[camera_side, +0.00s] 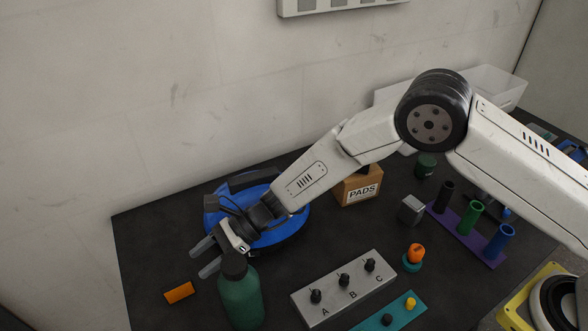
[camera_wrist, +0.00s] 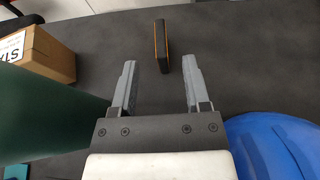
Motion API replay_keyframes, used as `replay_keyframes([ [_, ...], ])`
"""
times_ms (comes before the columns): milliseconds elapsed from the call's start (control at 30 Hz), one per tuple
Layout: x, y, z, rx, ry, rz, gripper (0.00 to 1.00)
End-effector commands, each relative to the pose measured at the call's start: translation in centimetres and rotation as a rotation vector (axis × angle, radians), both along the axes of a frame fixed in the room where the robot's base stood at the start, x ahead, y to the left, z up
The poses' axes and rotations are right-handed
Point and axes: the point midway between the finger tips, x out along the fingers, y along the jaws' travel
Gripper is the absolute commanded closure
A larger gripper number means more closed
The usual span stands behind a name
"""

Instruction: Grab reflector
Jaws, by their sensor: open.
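The reflector, a small orange block, (camera_side: 179,292) lies on the dark table near its left edge. In the wrist view it is a thin upright-looking slab (camera_wrist: 161,47) with a dark face and orange edges, just beyond the fingertips and roughly in line with the gap between them. My gripper (camera_side: 199,259) is open and empty, above and to the upper right of the reflector in the side view. Its two grey fingers (camera_wrist: 158,66) do not touch the reflector.
A green bottle (camera_side: 240,298) stands close beside my gripper, and fills the left of the wrist view (camera_wrist: 40,112). A blue round item (camera_side: 272,232) lies behind my wrist. A grey panel with knobs A, B, C (camera_side: 327,307) is to the right. A cardboard box (camera_wrist: 38,48) shows at upper left.

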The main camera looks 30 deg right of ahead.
Motion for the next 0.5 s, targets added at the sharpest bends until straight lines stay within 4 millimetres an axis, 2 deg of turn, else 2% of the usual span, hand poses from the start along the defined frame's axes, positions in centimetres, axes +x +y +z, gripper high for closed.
replay_keyframes([
  [100, 0.0, 0.0, -1.4, 0.000, 0.002, -0.001, 0.40],
  [233, -0.1, 1.0, -1.5, -0.001, -0.001, 0.001, 0.40],
  [500, -0.1, 1.3, -1.6, -0.001, -0.001, 0.000, 0.40],
])
